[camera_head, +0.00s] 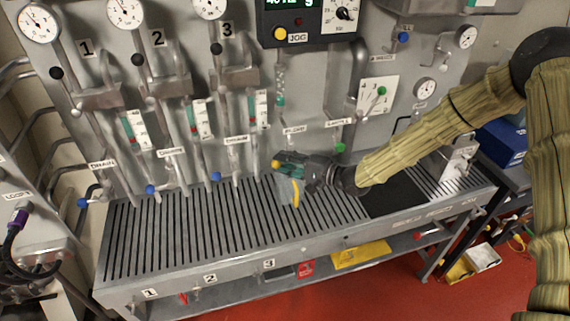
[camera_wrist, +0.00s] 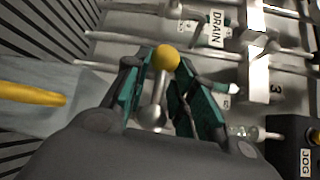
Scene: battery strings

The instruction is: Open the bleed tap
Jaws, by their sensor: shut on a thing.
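A tap lever with a round yellow knob (camera_wrist: 166,57) and a metal stem shows in the wrist view, between my two green-padded fingers. My gripper (camera_wrist: 160,70) is shut on this lever near its knob. In the head view my gripper (camera_head: 284,165) is low in front of the panel, above the slatted bench. The yellow knob (camera_head: 276,164) shows at its tip there. A label (camera_head: 293,130), too small to read surely, is on the panel just above. The tap's body is mostly hidden by my gripper.
A grey vessel with a yellow strip (camera_head: 295,193) is just below my gripper, over the slatted bench (camera_head: 180,245). Blue-tipped drain levers (camera_head: 216,176) are to the left. A green-knobbed lever (camera_head: 340,147) is close on the right. The bench's left part is clear.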

